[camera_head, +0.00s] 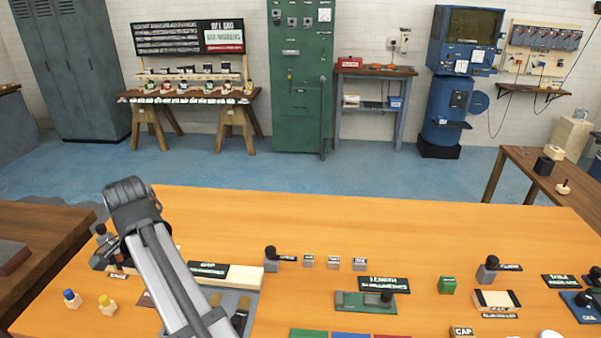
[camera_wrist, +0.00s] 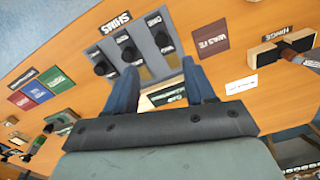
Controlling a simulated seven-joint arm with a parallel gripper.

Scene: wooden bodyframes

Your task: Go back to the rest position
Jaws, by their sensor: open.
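My gripper (camera_wrist: 162,88) is open in the wrist view, its two blue fingers spread apart over the orange workbench. A pale block with a dark green label (camera_wrist: 168,97) shows between and beyond the fingers; no contact is visible. Beyond the fingertips is a grey tray marked SHIMS (camera_wrist: 152,22) with black-knobbed pieces. In the head view my arm rises from the bottom edge and bends at the left of the workbench (camera_head: 400,230). The fingers cannot be made out clearly there.
Near my arm in the head view are a GAP sign (camera_head: 208,269), a blue-topped peg (camera_head: 72,298) and a yellow-topped peg (camera_head: 107,305). A green fixture (camera_head: 350,302) and small blocks stand farther right. The bench's back middle is clear.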

